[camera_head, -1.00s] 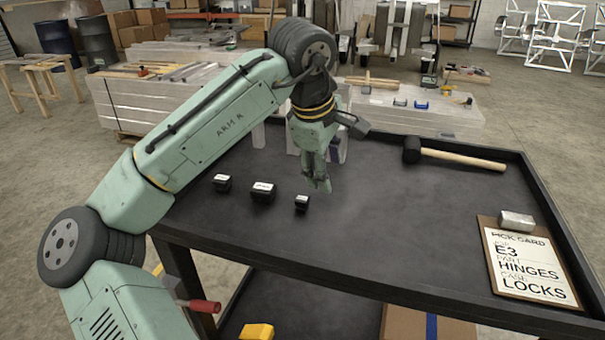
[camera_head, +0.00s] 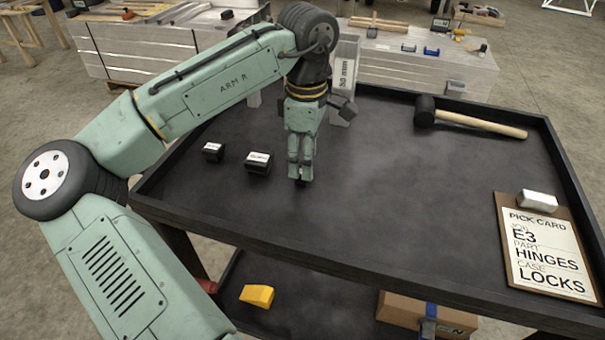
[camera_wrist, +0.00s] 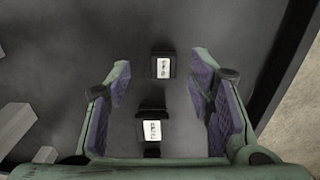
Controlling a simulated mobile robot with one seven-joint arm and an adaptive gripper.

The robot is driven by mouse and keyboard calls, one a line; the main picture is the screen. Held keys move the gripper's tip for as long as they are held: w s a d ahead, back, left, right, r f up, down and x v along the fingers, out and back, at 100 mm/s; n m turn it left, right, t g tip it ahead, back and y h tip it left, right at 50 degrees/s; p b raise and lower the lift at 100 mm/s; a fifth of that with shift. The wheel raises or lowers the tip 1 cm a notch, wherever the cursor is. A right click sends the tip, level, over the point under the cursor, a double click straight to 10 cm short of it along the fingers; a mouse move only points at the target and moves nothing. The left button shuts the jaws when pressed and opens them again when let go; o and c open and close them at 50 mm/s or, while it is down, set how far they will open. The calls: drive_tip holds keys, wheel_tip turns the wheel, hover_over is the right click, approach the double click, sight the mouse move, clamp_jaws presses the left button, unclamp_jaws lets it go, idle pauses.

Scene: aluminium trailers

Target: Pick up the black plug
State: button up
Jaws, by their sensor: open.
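Small black blocks with white tops stand in a row on the dark cart top: a left one (camera_head: 212,152), a middle one (camera_head: 258,163) and a right one (camera_head: 301,183) mostly hidden by my gripper (camera_head: 300,172). I cannot tell by label which is the plug. My gripper points down over the right one. In the wrist view my gripper (camera_wrist: 160,98) is open, its purple-padded fingers wide apart. Two labelled black blocks, a far one (camera_wrist: 162,66) and a nearer one (camera_wrist: 150,128), show between the fingers. A small dark piece (camera_wrist: 152,153) shows below them, partly cut off.
The cart has a raised black rim (camera_head: 400,268). A mallet (camera_head: 470,119) lies at the back right, and a pick card clipboard (camera_head: 545,245) at the right. The middle of the cart top is clear.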

drive_tip(key=f, duration=0.2)
drive_tip(key=f+p, duration=0.1)
drive_tip(key=f, duration=0.1)
drive_tip(key=shift+s+f, duration=0.2)
drive_tip(key=shift+f, duration=0.05)
drive_tip(key=c, duration=0.9)
